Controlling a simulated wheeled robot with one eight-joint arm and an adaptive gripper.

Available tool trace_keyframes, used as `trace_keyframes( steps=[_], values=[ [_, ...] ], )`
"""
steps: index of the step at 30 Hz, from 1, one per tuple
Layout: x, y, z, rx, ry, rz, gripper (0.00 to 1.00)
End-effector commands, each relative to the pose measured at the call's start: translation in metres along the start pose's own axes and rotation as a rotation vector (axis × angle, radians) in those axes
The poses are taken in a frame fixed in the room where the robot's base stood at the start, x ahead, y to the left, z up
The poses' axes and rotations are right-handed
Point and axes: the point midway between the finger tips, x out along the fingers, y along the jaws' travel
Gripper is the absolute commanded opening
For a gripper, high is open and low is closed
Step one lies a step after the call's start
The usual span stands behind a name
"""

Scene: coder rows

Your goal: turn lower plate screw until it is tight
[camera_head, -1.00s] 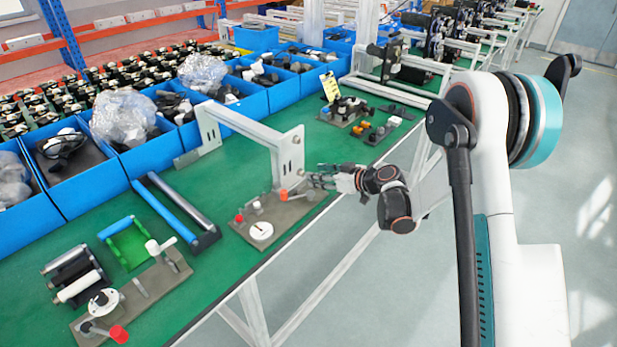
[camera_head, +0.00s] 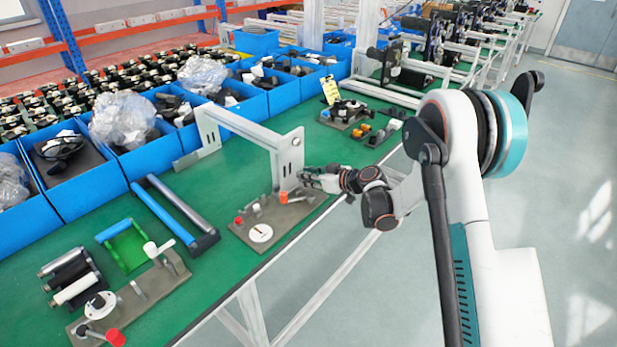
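A white bracket (camera_head: 290,155) stands upright on the green bench, with screw holes in its end plate. My gripper (camera_head: 305,178) is at the lower part of that end plate, from the right side. The lower plate screw itself is too small or hidden behind my fingers. I cannot tell whether the fingers touch it or are closed. A grey fixture plate (camera_head: 275,232) lies just below, with a white dial (camera_head: 261,233) and an orange-red lever (camera_head: 284,198) close to my gripper.
A second fixture (camera_head: 150,290) with a red knob lies at the front left. A blue and grey roller frame (camera_head: 175,215) lies on the bench left of the bracket. Blue bins (camera_head: 90,185) line the back. The bench's front edge runs under my wrist, with open floor to the right.

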Motion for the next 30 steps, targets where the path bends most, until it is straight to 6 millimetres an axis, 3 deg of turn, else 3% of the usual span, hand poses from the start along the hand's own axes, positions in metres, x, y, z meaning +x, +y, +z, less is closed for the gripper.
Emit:
trace_keyframes(
  steps=[14, 30],
  values=[
    [0.0004, 0.0018, 0.0013, 0.105, 0.000, -0.044, 0.00],
    [0.0013, 0.0083, 0.0047, 0.548, 0.000, -0.229, 0.00]
  ],
)
